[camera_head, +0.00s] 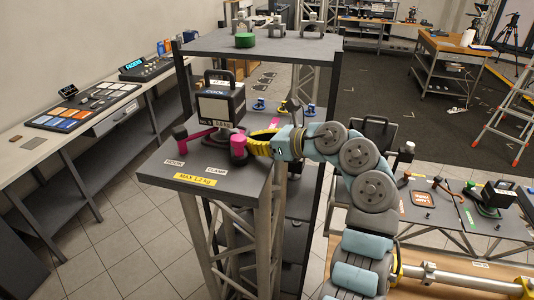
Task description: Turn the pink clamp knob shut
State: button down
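The pink clamp knob (238,144) stands on the dark platform on the left, near the CLAMP label (215,171). A dark round part shows at its base. My gripper (249,142), with yellow and dark fingers, comes in from the right at knob height. Its fingertips are at the knob's right side. One finger shows toward the back and one toward the front, with a gap between them. I cannot tell whether they touch the knob. A pink bar (200,134) lies to the left of the knob, with a dark knob (180,133) near its left end.
A dark lamp box (221,105) with a handle stands just behind the knob. A raised shelf (270,48) with a green cylinder (245,40) is above it. Small blue-topped pieces (258,104) stand behind my gripper. The platform's front carries a yellow weight label (195,180).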

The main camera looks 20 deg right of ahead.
jog(key=shift+w+a, duration=0.4)
jog(key=shift+a, duration=0.1)
dwell(0.5)
jog(key=shift+w, duration=0.1)
jog(key=shift+d+r+p, duration=0.1)
jog(key=shift+d+p, duration=0.2)
jog(key=shift+d, duration=0.25)
jog(key=d, duration=0.4)
jog(key=shift+w+d+r, duration=0.1)
jog(key=shift+d, duration=0.1)
jog(key=d+r, duration=0.2)
jog(key=d, duration=0.6)
jog(key=shift+w+r+b, duration=0.25)
jog(key=shift+r+b, duration=0.05)
jog(key=shift+b, duration=0.15)
jog(key=shift+d, duration=0.1)
